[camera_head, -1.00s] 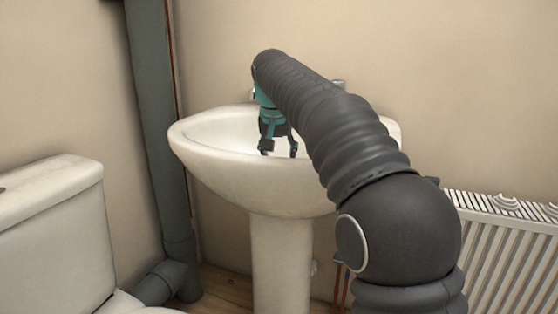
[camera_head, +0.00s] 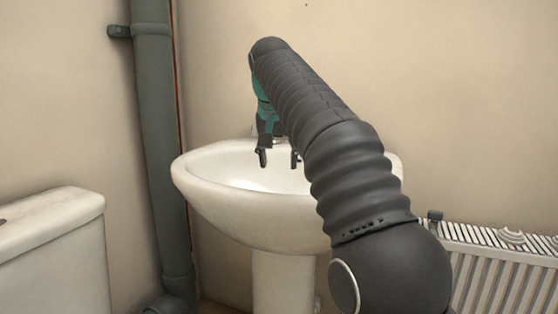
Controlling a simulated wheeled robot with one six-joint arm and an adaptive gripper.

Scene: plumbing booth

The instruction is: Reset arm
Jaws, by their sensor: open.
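My gripper (camera_head: 279,160) hangs from the end of my dark ribbed arm, with a teal part above its dark fingers. The two fingertips are apart and nothing shows between them. It is over the bowl of the white pedestal sink (camera_head: 235,204), toward the back rim. My arm reaches across the right side of the sink and hides much of that side. The sink's tap is mostly hidden behind my arm and gripper.
A white toilet cistern (camera_head: 58,250) stands at the left. A grey vertical pipe (camera_head: 155,140) runs up the wall beside the sink. A white radiator (camera_head: 508,262) is at the right. The wall above the sink is clear.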

